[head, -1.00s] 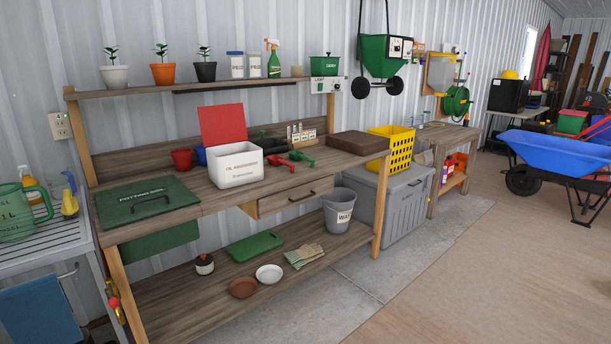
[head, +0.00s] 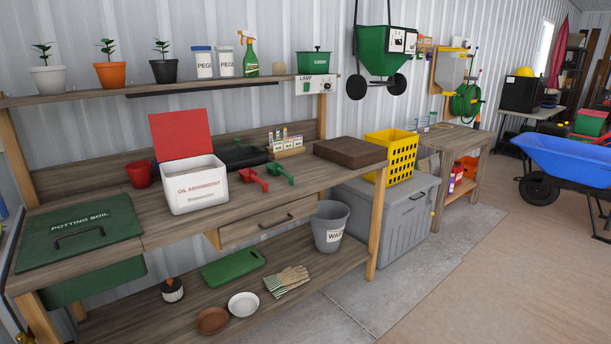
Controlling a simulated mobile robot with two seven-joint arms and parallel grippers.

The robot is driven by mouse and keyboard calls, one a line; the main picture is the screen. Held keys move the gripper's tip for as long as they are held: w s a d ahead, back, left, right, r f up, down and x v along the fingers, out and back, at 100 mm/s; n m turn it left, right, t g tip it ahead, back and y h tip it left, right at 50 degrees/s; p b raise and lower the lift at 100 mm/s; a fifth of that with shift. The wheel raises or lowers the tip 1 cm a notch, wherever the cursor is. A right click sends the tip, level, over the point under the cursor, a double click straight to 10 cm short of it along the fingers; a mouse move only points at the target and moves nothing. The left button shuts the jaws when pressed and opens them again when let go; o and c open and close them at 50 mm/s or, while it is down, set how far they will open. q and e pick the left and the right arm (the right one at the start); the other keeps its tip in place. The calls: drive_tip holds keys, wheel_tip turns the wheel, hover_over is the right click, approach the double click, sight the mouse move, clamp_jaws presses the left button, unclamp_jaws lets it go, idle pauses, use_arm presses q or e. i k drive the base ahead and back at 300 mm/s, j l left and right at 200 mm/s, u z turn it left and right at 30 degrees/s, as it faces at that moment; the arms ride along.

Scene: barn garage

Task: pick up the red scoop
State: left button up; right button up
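The red scoop (head: 253,180) lies on the wooden potting bench top (head: 330,180), just right of the white box with the open red lid. A green scoop (head: 280,173) lies right beside it on the right. Neither of my grippers shows in the head view.
The white box (head: 195,187) stands close on the red scoop's left. A seed or bottle rack (head: 287,149) and a brown block (head: 350,152) are behind and to the right. A drawer (head: 270,223) is below. Open concrete floor (head: 400,290) lies in front at right.

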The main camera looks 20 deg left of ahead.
sight(247, 174)
drive_tip(key=i+l, duration=0.15)
drive_tip(key=i, duration=1.2)
drive_tip(key=i+l+u, duration=0.1)
drive_tip(key=i+u, duration=0.3)
drive_tip(key=i+l+u, duration=0.2)
drive_tip(key=i+u, duration=0.2)
drive_tip(key=i+l+u, duration=0.75)
drive_tip(key=k, duration=0.1)
